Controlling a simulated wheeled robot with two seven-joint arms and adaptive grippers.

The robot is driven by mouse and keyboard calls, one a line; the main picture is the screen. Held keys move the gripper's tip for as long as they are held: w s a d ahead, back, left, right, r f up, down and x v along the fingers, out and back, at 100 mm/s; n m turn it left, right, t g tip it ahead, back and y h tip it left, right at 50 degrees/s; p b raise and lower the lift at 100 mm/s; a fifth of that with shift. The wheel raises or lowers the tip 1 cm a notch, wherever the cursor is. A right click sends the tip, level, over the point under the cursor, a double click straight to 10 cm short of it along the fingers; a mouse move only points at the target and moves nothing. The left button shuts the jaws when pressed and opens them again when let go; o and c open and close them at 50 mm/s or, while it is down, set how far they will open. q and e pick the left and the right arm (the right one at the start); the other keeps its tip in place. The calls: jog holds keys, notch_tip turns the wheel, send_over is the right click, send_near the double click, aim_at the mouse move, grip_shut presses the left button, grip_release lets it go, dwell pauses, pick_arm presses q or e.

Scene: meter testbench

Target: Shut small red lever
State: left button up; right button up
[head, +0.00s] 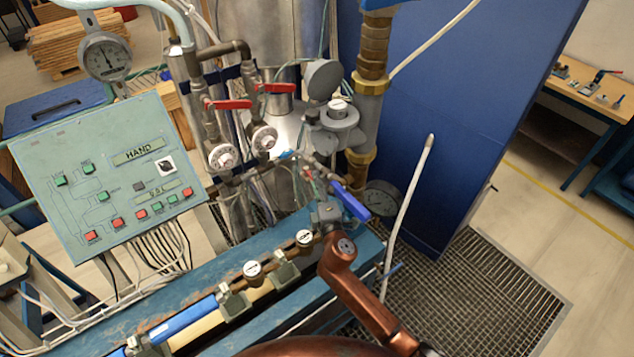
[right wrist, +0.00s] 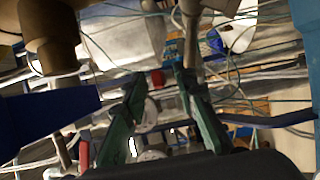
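Two red levers sit on the pipe valves in the head view, one on the left pipe (head: 228,104) and one on the right pipe (head: 276,88). My right gripper (head: 308,174) is in front of and below them, among the thin pipes, and looks small and partly hidden there. In the right wrist view its two green fingers (right wrist: 158,78) stand apart with a clear gap. A small red part (right wrist: 157,79) shows beyond the fingertips, in line with the gap; I cannot tell which lever it belongs to. No contact is visible. My left gripper is out of view.
A blue lever (head: 350,200) is close to the right of my right gripper. A blue bench rail (head: 170,318) runs below. Pipes and hoses crowd the area; floor grating (head: 480,290) is clear.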

jog(key=shift+w, duration=0.1)
jog(key=c, duration=0.7)
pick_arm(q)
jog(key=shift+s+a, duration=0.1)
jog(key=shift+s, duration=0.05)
pick_arm(e)
grip_shut()
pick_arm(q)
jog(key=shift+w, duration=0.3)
